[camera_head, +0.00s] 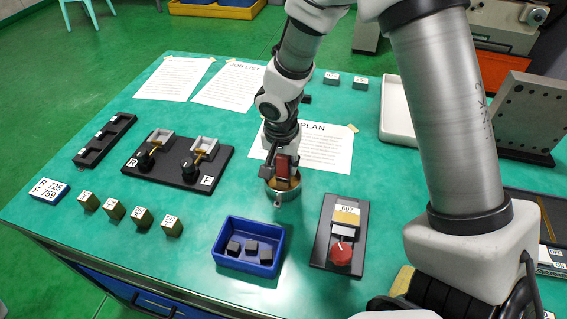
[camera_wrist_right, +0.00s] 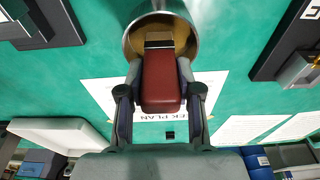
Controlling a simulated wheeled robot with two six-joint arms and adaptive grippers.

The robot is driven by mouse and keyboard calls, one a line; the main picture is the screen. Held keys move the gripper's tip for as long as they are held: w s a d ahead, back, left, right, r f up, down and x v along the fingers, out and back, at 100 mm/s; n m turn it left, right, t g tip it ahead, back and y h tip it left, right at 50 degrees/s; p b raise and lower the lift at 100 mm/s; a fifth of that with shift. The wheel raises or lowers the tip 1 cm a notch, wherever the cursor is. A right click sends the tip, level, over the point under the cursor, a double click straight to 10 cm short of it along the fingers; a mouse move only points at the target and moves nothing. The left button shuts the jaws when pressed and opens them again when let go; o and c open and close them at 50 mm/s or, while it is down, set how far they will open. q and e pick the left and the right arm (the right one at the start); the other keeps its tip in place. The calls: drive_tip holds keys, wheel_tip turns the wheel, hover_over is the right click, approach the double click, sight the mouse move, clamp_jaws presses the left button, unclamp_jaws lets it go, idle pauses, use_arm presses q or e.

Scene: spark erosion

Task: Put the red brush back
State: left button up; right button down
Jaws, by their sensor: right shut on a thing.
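The red brush (camera_head: 283,166) is in my right gripper (camera_head: 278,172), which is shut on its red body. In the right wrist view the red brush (camera_wrist_right: 162,84) sits between the two fingers of my right gripper (camera_wrist_right: 161,80). A round metal cup (camera_head: 285,193) stands on the green table below it. The brush's lower end is at the mouth of the cup, which also shows in the right wrist view (camera_wrist_right: 188,50). I cannot tell whether it touches the cup's bottom. My left gripper is not in view.
Left of the cup is a black fixture plate (camera_head: 188,185) with two knobs. In front are a blue bin (camera_head: 222,247) with dark blocks and a black stand (camera_head: 322,258) with a red knob. Behind lies a paper sheet (camera_head: 330,155); a white tray (camera_head: 390,125) is at right.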

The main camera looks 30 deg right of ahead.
drive_tip(key=shift+w+f, duration=0.1)
drive_tip(key=shift+f, duration=0.05)
drive_tip(key=c, duration=0.8)
unclamp_jaws()
drive_tip(key=shift+r, duration=0.3)
drive_tip(key=r, duration=0.4)
drive_tip(key=s+a+r+p, duration=0.1)
drive_tip(key=r, duration=0.2)
drive_tip(key=r+p, duration=0.1)
drive_tip(key=r, duration=0.3)
drive_tip(key=shift+s+a+r, duration=0.15)
drive_tip(key=shift+a+r, duration=0.05)
drive_tip(key=shift+r, duration=0.1)
